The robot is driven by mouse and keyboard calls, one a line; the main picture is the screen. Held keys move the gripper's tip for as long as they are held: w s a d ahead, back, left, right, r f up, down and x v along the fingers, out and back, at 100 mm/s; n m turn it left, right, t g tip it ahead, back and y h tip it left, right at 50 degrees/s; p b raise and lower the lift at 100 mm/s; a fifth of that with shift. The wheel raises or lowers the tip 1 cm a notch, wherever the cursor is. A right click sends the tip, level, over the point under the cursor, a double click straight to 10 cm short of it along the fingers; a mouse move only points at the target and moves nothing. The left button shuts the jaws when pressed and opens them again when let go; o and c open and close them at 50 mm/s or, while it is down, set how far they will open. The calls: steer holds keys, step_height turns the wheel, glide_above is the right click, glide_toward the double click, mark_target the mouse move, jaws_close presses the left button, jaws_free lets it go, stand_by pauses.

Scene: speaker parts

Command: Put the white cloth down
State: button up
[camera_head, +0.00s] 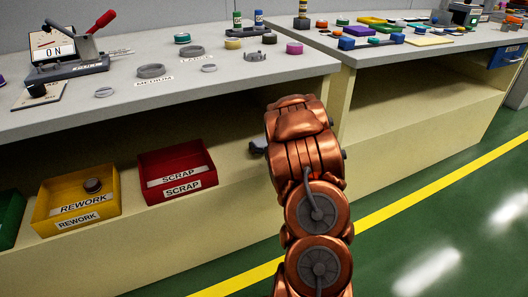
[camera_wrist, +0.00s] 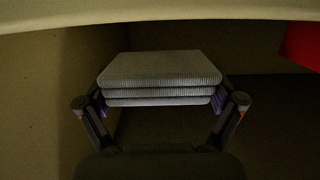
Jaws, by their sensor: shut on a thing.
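The white cloth (camera_wrist: 160,70) is a folded stack of ribbed layers, looking grey in the dim light of the wrist view. My gripper (camera_wrist: 162,102) is shut on it, with one finger at each side edge. The cloth is held level in the shaded space under the bench top. Whether its underside touches the shelf cannot be told. In the head view my arm hides the cloth and most of the gripper; only a small grey part shows left of the arm.
The bench top (camera_head: 130,118) overhangs this space; its edge crosses the top of the wrist view. The red SCRAP bin (camera_head: 177,172) is left of my arm and shows at right in the wrist view (camera_wrist: 302,45). The yellow REWORK bin (camera_head: 76,200) holds a dark round part. A side wall stands close at left in the wrist view.

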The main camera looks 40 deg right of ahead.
steer(key=shift+w+d+f+b, duration=0.2)
steer(key=shift+w+f+b, duration=0.1)
steer(key=shift+f+b, duration=0.05)
step_height(320, 180, down, 3)
steer(key=shift+b, duration=0.9)
steer(key=shift+r, duration=0.15)
steer(key=o, duration=1)
steer(key=shift+f, duration=0.2)
